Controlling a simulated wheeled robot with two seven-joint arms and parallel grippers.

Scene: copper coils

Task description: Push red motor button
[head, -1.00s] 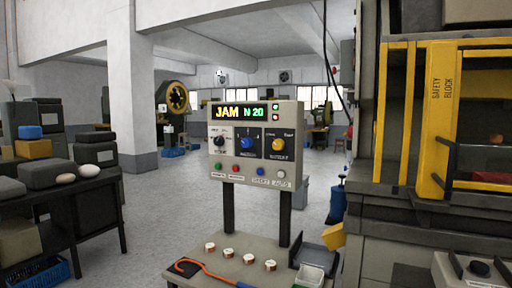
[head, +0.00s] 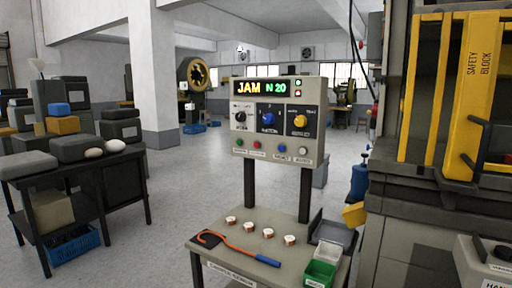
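A grey control panel (head: 277,122) stands on two dark posts behind a small table. A white button (head: 304,150) is at the right end. The labels below are too small to read surely. The display (head: 262,88) reads "JAM N 20". Neither of my grippers is in view, and nothing covers the red button.
The small table (head: 215,225) holds several copper coils, an orange hooked tool (head: 240,248) and a green bin (head: 319,272). A machine with a yellow safety block (head: 478,95) stands at right. A dark bench (head: 75,172) stands at left. Open floor (head: 170,195) lies between.

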